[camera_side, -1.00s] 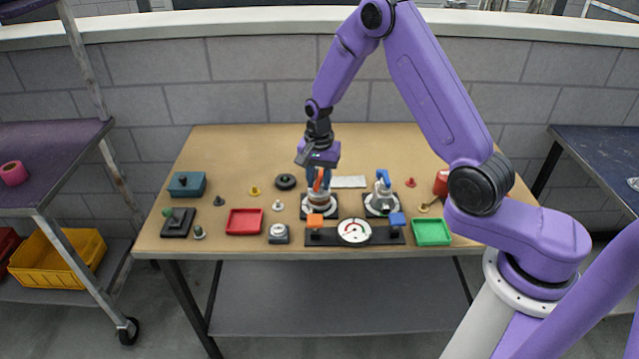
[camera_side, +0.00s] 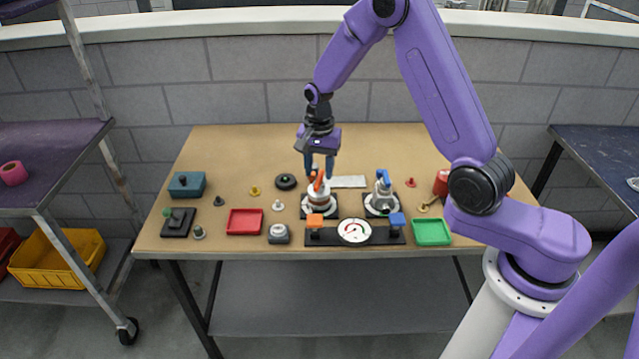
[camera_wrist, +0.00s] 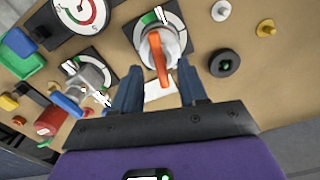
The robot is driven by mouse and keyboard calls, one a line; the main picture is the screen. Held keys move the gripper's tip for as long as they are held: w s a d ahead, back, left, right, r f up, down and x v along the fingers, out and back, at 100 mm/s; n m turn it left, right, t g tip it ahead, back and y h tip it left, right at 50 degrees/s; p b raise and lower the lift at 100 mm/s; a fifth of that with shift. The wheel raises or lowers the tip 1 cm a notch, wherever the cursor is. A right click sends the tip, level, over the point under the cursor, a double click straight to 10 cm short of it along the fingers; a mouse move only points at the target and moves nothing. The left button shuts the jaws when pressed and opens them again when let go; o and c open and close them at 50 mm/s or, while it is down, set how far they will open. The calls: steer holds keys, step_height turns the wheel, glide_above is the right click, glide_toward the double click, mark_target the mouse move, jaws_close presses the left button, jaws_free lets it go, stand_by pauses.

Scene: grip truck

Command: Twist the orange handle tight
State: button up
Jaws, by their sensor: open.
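The orange handle (camera_side: 319,181) sits on a white-grey valve body (camera_side: 319,196) with a dark square base, near the middle of the table. In the wrist view the orange handle (camera_wrist: 158,58) points down toward my gripper, and a white dial plate with a green mark (camera_wrist: 150,18) lies around the valve. My gripper (camera_side: 319,172) is just above the handle, pointing down. In the wrist view its two fingers (camera_wrist: 158,88) are apart, one each side of the handle's end. I cannot tell whether either finger touches it.
A blue-handled valve (camera_side: 383,190) stands close to the right. In front is a gauge (camera_side: 354,231) on a black bar with an orange and a blue block. A red tray (camera_side: 245,222), a green tray (camera_side: 432,232) and small knobs lie around. The table's back is clear.

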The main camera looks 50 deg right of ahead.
mark_target(317, 180)
steer(key=shift+r, duration=1.9)
steer(key=shift+s+a+r+n, duration=0.1)
steer(key=shift+a+r+n, duration=0.2)
steer(key=shift+a, duration=0.15)
steer(key=s+a+r+n, duration=0.3)
steer(key=s+a+n, duration=0.1)
steer(key=s+n, duration=0.2)
steer(key=s+a+r+n, duration=0.4)
steer(key=s+n, duration=0.1)
steer(key=s, duration=0.1)
steer(key=s+d+r+n, duration=0.1)
steer(key=s+d+n, duration=0.1)
steer(key=s+n, duration=0.4)
steer(key=s+d+r+n, duration=0.1)
steer(key=s+n, duration=0.6)
steer(key=s, duration=0.8)
steer(key=shift+s+d+r, duration=0.15)
steer(key=shift+d, duration=0.3)
